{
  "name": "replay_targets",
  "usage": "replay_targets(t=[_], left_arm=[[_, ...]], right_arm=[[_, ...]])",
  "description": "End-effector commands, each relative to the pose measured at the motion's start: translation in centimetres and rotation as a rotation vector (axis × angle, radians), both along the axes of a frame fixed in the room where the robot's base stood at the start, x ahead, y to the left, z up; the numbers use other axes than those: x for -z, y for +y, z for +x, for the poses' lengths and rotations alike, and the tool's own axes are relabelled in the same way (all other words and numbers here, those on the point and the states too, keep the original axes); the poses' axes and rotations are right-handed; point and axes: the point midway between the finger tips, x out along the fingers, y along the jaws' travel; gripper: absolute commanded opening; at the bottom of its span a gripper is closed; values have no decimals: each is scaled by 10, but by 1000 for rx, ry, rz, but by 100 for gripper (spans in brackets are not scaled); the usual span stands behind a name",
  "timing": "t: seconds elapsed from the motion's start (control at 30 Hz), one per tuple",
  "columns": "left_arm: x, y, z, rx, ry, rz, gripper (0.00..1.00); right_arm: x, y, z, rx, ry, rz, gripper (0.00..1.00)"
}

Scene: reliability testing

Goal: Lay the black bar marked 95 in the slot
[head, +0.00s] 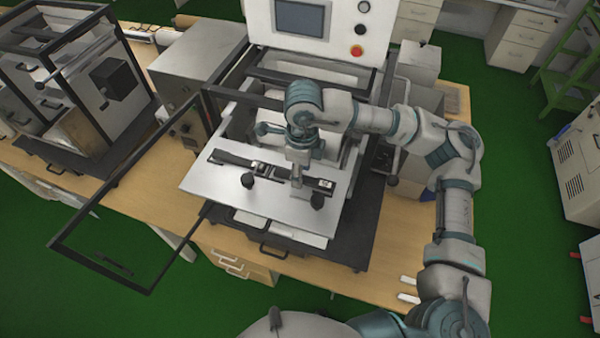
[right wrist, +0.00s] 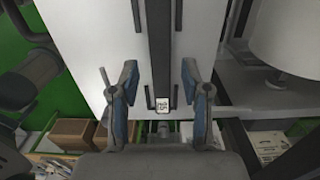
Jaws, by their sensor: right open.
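The black bar (head: 231,158) lies across a pale flat plate (head: 215,182) on the machine, with a white label near its right end. In the right wrist view the bar (right wrist: 159,45) runs down the middle and ends at the white label, whose print is too small to read. My right gripper (head: 297,183) is over the right part of the bar, pointing down. Its fingers (right wrist: 160,82) are open, one on each side of the bar's labelled end, with gaps on both sides. I cannot clearly tell the slot from the bar. My left gripper is not in view.
An open framed door (head: 125,182) swings out at left. A control panel with a screen (head: 303,19) stands behind. Wooden bench top (head: 395,270) shows at front right.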

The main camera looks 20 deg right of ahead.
Motion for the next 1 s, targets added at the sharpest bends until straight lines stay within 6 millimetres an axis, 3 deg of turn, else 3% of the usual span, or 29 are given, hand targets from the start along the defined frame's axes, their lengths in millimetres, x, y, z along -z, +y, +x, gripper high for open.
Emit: replay_targets(t=[0.3,0.5,1.0], left_arm=[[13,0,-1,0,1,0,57],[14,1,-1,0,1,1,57],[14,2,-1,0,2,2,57]], right_arm=[[-68,0,1,-2,-4,1,47],[-99,-1,1,-2,-1,0,47],[-107,-2,0,-3,1,-1,47]])
